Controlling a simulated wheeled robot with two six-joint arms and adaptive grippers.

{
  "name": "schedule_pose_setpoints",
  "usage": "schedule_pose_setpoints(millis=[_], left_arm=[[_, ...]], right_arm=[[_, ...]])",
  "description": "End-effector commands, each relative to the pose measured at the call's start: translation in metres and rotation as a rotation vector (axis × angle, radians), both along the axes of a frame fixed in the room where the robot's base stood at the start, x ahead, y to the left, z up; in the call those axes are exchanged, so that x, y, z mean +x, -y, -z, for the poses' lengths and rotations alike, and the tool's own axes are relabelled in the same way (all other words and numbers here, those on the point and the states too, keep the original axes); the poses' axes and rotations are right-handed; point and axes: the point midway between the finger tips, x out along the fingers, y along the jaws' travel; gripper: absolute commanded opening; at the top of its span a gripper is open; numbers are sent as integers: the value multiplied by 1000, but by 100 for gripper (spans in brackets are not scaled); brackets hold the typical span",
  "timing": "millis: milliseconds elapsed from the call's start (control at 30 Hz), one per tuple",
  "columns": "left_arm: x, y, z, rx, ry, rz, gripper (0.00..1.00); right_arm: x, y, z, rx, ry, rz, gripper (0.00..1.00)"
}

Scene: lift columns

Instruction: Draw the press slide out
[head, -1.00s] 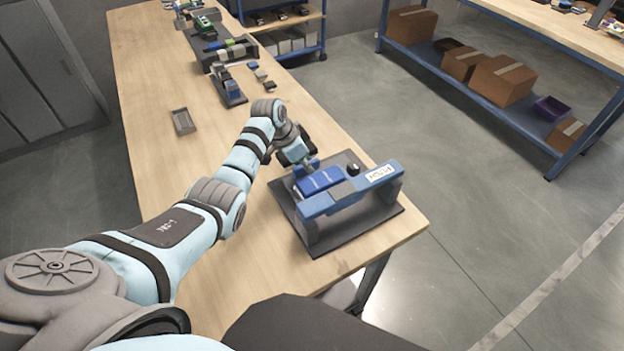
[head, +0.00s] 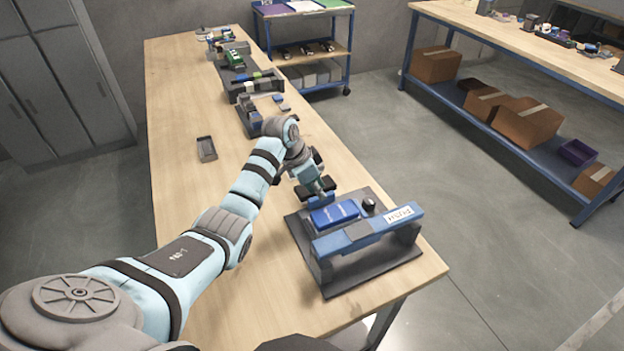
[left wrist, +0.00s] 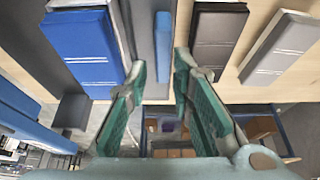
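The press stands on a dark base plate (head: 345,287) near the front right of the bench. It has a blue crossbar (head: 345,238) with a "PUSH" label and a small black knob (head: 368,205). A blue block with white lines (head: 335,213), which looks like the slide, sits behind the crossbar; a blue block with white lines (left wrist: 85,45) also shows in the left wrist view. My left gripper (head: 320,194) is at the far side of the press, by a small blue part. Its green fingers (left wrist: 165,100) are apart, with nothing clearly clasped. My right gripper is out of view.
A small grey tray (head: 207,149) lies on the bench left of my arm. Several small parts and racks (head: 250,85) stand farther back along the bench. A blue-framed shelf (head: 480,110) with boxes stands across open floor at the right.

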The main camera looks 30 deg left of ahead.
Motion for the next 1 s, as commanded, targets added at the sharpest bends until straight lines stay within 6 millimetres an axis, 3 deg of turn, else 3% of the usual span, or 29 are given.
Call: schedule_pose_setpoints(millis=[100,300,1000], left_arm=[[-10,-9,-32,4,5,1,22],[-21,-15,-65,2,2,1,22],[-22,-15,-69,0,-1,2,22]], right_arm=[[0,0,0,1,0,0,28],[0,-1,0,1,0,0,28],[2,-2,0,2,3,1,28]])
